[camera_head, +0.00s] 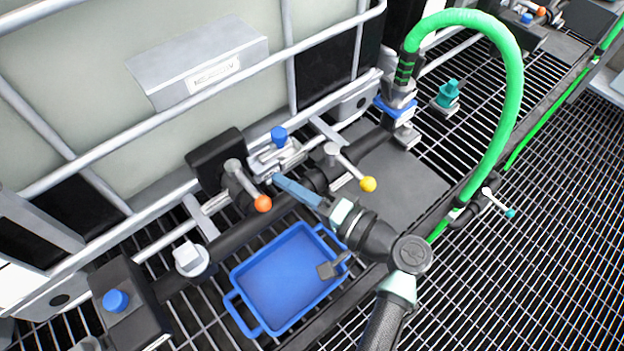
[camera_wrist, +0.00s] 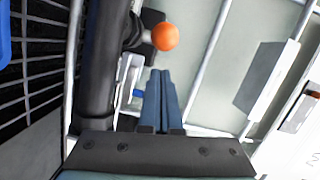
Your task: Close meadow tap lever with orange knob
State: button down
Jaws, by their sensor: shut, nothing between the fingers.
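The tap lever with the orange knob (camera_head: 263,203) sticks out from a black valve body (camera_head: 217,160) under the tank labelled MEADOW (camera_head: 213,72). Its grey arm slants down and right toward the knob. In the wrist view the orange knob (camera_wrist: 165,37) is beyond my fingertips, slightly right of them. My gripper (camera_head: 277,181) has its blue fingers together, with nothing between them. In the head view the fingertips are just right of and above the knob, with a gap between. The wrist view shows the two fingers (camera_wrist: 161,72) side by side.
A second lever with a yellow knob (camera_head: 368,184) stands to the right, close to my wrist. A blue tray (camera_head: 236,305) lies below on the grating. A blue-capped fitting (camera_head: 278,136) is just above my fingertips. A green hose (camera_head: 517,90) arches at right.

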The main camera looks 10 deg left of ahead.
jog(key=shift+s+a+f, duration=0.15)
jog(key=shift+s+a, duration=0.55)
jog(key=shift+s, duration=0.2)
